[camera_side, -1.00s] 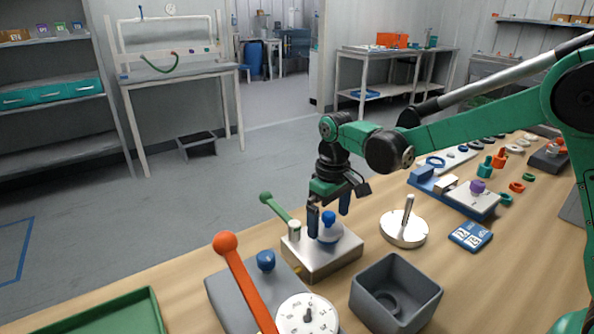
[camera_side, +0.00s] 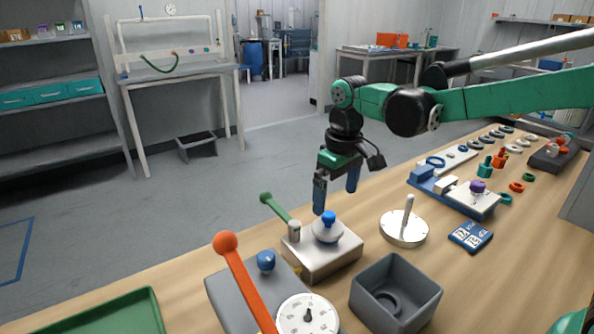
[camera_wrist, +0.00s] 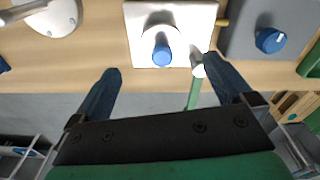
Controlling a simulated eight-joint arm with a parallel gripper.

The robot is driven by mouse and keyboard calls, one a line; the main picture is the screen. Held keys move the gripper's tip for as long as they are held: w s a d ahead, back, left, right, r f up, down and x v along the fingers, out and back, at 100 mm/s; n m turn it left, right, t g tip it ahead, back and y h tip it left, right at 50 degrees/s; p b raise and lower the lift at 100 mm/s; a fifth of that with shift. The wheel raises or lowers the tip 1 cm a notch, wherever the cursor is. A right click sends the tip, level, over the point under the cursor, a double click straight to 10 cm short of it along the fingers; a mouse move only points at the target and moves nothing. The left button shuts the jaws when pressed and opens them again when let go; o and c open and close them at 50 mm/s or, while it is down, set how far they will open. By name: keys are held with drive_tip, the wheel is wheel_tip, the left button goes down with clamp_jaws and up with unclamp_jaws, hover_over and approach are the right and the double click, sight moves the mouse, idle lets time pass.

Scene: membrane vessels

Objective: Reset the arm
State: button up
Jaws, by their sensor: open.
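My gripper (camera_side: 336,196) is open and empty. In the side view it hangs fingers down above a metal block (camera_side: 322,258) that carries a white dome with a blue knob (camera_side: 328,218). The fingertips are a little above the knob and apart from it. In the wrist view, the gripper's two blue fingers (camera_wrist: 165,78) are spread wide, and the blue knob (camera_wrist: 162,54) shows ahead of them, between their lines. A green-handled lever (camera_side: 274,205) stands on the block's left side.
An orange-balled lever (camera_side: 226,244) rises from the grey unit with a dial at the front. A grey bin (camera_side: 396,290), a round metal base with a post (camera_side: 404,228) and a blue number tile (camera_side: 470,236) lie to the right. A green tray (camera_side: 110,316) is at front left.

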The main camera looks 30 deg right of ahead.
drive_tip(key=shift+s+d+r+m+t, duration=0.3)
drive_tip(key=shift+s+t, duration=0.75)
drive_tip(key=shift+s, duration=0.65)
drive_tip(key=shift+s+d+r+m+t, duration=0.15)
drive_tip(key=shift+s+d+m+t, duration=0.15)
drive_tip(key=shift+s+t, duration=1.1)
drive_tip(key=shift+s+d+r+m+t, duration=0.35)
drive_tip(key=shift+s+t, duration=0.4)
drive_tip(key=shift+s, duration=1.25)
